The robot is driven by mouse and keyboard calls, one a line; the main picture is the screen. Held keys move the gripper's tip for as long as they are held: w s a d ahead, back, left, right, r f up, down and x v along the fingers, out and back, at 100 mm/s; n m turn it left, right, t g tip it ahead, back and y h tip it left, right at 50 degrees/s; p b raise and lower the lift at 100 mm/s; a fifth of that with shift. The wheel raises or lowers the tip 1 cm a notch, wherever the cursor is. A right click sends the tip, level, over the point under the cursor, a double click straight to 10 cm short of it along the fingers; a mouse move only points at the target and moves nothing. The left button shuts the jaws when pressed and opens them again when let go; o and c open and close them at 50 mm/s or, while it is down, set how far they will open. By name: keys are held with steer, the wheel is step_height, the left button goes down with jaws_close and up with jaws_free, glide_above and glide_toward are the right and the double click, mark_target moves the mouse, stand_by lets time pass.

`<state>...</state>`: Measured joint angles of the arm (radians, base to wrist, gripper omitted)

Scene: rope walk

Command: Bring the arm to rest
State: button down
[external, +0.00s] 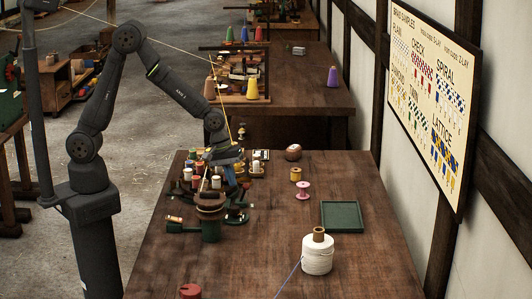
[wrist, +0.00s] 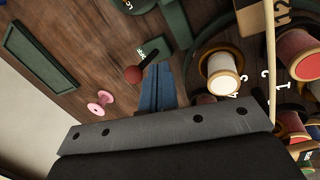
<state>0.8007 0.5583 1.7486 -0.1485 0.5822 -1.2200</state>
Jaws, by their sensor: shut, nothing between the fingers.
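My gripper (external: 230,178) is low over the far left part of the wooden table, beside a cluster of small bobbins. In the wrist view its blue fingers (wrist: 160,88) are together with nothing between them. A bobbin with cream thread (wrist: 222,72) stands just right of the fingers in the wrist view, apart from them. A dark red knob (wrist: 133,74) is just left of the fingertips. In the external view the fingertips are partly hidden among the bobbins and the braiding stand.
A dark green tray (external: 342,215), a pink spool (external: 303,190), a yellow spool (external: 296,174) and a large white cord spool (external: 317,254) stand to the right. A green stand (external: 211,232) with a brown top is in front of my gripper. A thin yellow strand runs overhead.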

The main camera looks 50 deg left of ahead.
steer(key=shift+s+a+f+t+h, duration=0.25)
steer(key=shift+s+a, duration=0.1)
steer(key=shift+a, duration=0.1)
steer(key=shift+s+a+f+t+h, duration=0.15)
steer(key=shift+s+a+h, duration=0.1)
steer(key=shift+s+a, duration=0.15)
steer(key=shift+s+a+f+t, duration=0.15)
steer(key=shift+a+f+t, duration=0.05)
steer(key=shift+t, duration=0.1)
steer(key=v, duration=1)
steer(key=shift+a, duration=0.15)
